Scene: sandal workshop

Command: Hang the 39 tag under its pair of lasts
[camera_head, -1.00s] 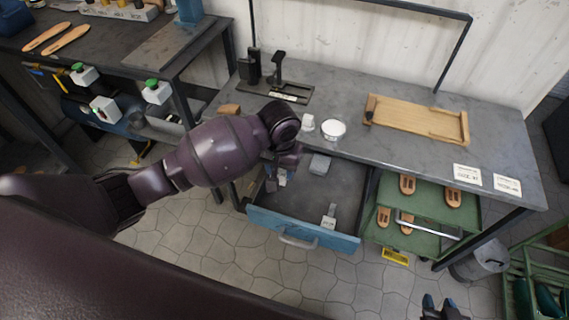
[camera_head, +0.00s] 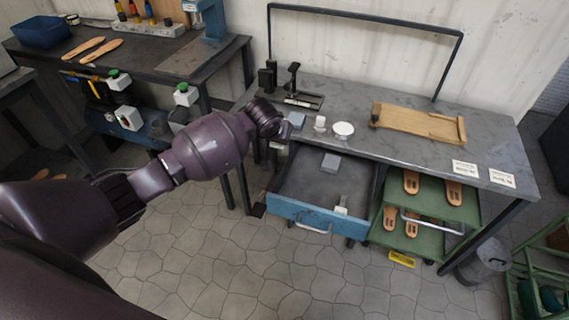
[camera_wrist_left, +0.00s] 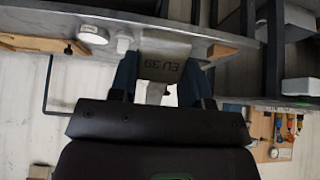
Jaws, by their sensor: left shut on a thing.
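My left gripper (camera_wrist_left: 158,82) is shut on a grey tag (camera_wrist_left: 163,64) marked "EU 39" in the left wrist view. In the head view the tag (camera_head: 297,119) shows as a small blue-grey piece beside my left wrist, by the bench's front edge. The fingers are hidden behind my wrist there. My right gripper is out of view.
The blue drawer (camera_head: 300,213) stands open with a grey block (camera_head: 331,162) and a light piece (camera_head: 341,206) inside. A bin (camera_head: 486,262) stands at right.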

